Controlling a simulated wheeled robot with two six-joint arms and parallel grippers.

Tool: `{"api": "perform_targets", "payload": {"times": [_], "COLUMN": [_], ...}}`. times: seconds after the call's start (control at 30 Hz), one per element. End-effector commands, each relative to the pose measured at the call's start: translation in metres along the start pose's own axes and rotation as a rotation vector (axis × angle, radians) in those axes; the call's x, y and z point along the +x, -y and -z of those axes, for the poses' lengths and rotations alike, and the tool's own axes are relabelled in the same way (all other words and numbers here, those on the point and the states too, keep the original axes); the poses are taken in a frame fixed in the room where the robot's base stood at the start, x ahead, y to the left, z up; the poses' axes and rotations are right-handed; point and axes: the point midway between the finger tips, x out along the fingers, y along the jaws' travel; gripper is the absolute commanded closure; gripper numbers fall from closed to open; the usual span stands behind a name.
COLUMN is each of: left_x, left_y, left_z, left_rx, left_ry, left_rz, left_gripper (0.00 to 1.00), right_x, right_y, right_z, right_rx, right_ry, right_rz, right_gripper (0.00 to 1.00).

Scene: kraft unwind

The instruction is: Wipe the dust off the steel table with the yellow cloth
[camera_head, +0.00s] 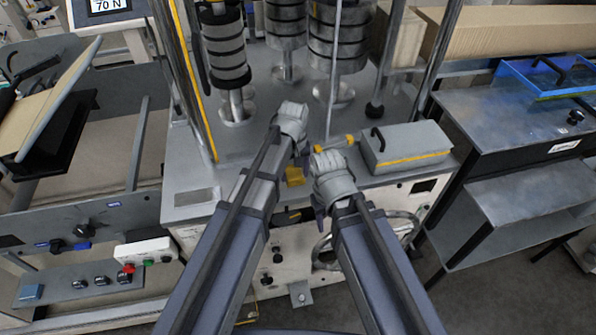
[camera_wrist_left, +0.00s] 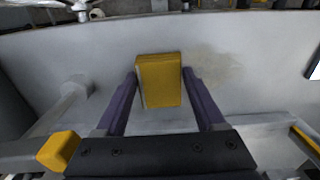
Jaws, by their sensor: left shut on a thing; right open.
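The yellow cloth (camera_wrist_left: 159,82) is a small folded block between the two purple fingers of my left gripper (camera_wrist_left: 160,76), which is shut on it. It is at the steel table (camera_wrist_left: 250,45); I cannot tell if it touches the surface. A faint tan dust patch (camera_wrist_left: 216,68) lies right of the cloth in the left wrist view. In the head view the cloth (camera_head: 294,177) shows near the front edge of the steel table (camera_head: 240,155), below my left gripper (camera_head: 300,160). My right gripper (camera_head: 319,212) is open and empty in front of the table edge, its fingers partly hidden.
A grey box with a yellow stripe (camera_head: 406,147) stands on the table's right part. Posts and stacked dark rolls (camera_head: 225,50) fill the back.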

Motion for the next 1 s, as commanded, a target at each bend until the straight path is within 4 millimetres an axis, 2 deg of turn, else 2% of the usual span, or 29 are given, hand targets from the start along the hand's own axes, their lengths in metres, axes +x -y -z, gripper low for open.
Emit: {"api": "perform_targets", "payload": {"times": [0.2,0.57,1.0], "left_x": [0.002,0.003,0.000], "left_y": [0.021,0.030,0.058], "left_z": [0.000,0.000,0.001], "left_rx": [-0.003,-0.004,-0.003], "left_ry": [0.000,0.000,0.000], "left_rz": [0.004,0.007,0.005], "left_gripper": [0.73,0.73,0.73], "right_x": [0.002,0.003,0.001], "right_y": [0.000,0.000,0.000], "right_z": [0.000,0.000,0.000], "right_rx": [0.000,0.000,0.000], "right_ry": [0.000,0.000,0.000], "right_rz": [0.000,0.000,0.000], "right_gripper": [0.50,0.50,0.50]}}
